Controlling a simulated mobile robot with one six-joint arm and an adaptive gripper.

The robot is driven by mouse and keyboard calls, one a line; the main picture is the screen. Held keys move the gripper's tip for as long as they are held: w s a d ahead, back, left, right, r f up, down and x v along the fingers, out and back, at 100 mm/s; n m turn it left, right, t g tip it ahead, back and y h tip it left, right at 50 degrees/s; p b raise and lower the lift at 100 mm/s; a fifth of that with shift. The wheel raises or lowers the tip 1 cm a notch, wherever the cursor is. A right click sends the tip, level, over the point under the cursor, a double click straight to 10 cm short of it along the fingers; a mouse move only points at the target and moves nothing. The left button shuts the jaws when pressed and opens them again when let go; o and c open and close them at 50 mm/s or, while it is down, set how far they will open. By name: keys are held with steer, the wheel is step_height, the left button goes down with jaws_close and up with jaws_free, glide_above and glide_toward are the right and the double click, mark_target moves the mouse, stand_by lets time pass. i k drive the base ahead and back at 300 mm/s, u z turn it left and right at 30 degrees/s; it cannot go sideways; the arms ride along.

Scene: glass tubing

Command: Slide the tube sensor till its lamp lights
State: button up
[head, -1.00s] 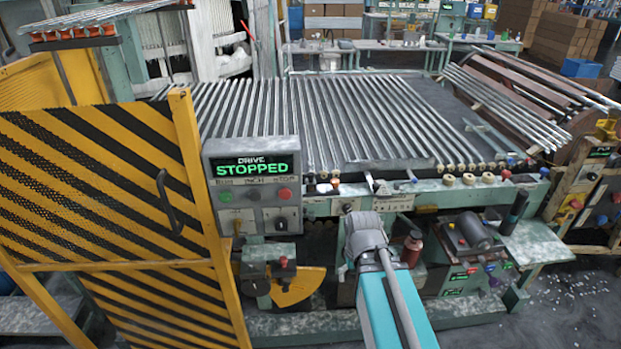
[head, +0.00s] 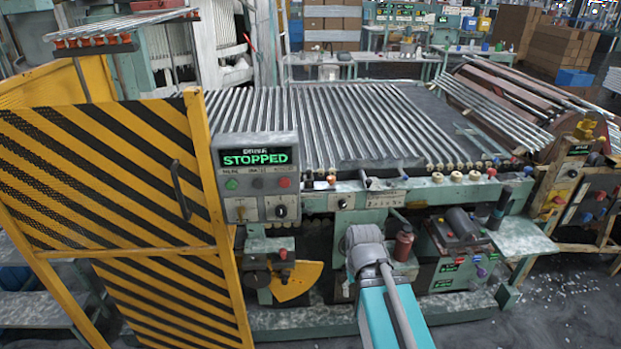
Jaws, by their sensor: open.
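Many glass tubes (head: 300,120) lie side by side on the bed of the green machine, their near ends at a front rail (head: 420,184). Small fittings sit along this rail, among them a dark-tipped one (head: 368,183) near the middle. I cannot tell which fitting is the tube sensor, and I cannot make out its lamp. My arm reaches in from the bottom, its grey wrist joint (head: 362,240) in front of the machine below the rail.
A control panel (head: 258,185) reads STOPPED in green. A yellow-black striped guard (head: 110,190) stands at left. A red bottle (head: 403,244) and a dark motor (head: 465,225) sit right of my wrist. Another control stand (head: 578,185) is at far right. Open floor lies at lower right.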

mark_target(309, 181)
steer(key=k, duration=0.95)
steer(key=z, duration=0.65)
steer(key=i, duration=2)
steer(key=u, duration=0.7)
